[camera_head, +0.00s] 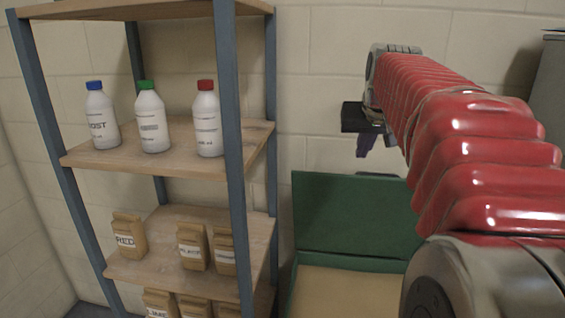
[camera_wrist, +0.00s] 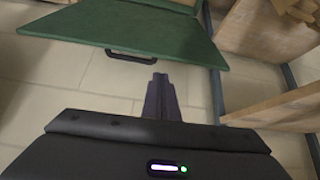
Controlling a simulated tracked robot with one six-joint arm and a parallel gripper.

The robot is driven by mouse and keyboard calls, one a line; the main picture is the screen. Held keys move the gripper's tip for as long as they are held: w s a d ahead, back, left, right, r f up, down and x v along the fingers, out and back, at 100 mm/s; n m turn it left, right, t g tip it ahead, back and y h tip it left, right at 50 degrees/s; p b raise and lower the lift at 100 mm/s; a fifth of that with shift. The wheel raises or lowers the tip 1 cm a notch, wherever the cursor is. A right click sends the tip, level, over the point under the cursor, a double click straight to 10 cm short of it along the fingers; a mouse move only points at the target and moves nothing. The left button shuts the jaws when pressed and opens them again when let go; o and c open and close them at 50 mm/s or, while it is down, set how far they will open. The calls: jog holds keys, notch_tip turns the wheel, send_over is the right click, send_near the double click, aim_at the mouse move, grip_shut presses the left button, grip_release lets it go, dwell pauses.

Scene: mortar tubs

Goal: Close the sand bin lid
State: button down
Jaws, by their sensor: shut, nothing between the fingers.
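The green sand bin lid (camera_head: 350,215) stands open and upright near the wall in the head view. Below it is the green bin (camera_head: 350,262), with tan sand (camera_head: 345,293) inside; its front is out of frame. In the wrist view the lid (camera_wrist: 130,28) fills the top, with a black handle (camera_wrist: 131,56) on its near edge. My gripper (camera_wrist: 159,78) is shut and empty, its fingertips close to the handle's right end in that picture; I cannot tell whether they touch. In the head view my gripper (camera_head: 364,147) is above the lid's top edge.
A wooden shelf unit (camera_head: 170,150) with blue posts stands at the left, holding several white bottles and brown bags (camera_head: 128,237). The block wall (camera_head: 330,60) is close behind the lid. A grey object (camera_head: 550,90) is at the far right. My red-sleeved arm hides part of the bin.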

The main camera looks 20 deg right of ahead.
jog(key=d+r, duration=0.1)
jog(key=d, duration=0.4)
jog(key=shift+w+d+r+m+h, duration=0.25)
jog(key=shift+d+r+m+h, duration=0.05)
jog(key=shift+d+m, duration=0.1)
jog(key=shift+f, duration=0.1)
jog(key=shift+w+d+f, duration=0.25)
jog(key=shift+w+f, duration=0.1)
jog(key=shift+f, duration=1.15)
jog(key=shift+w+d+f, duration=0.2)
jog(key=shift+w+f, duration=0.15)
jog(key=shift+f, duration=1.1)
jog(key=shift+w+d+f, duration=0.25)
jog(key=shift+w+f, duration=0.1)
jog(key=shift+f, duration=1.15)
jog(key=shift+a, duration=0.1)
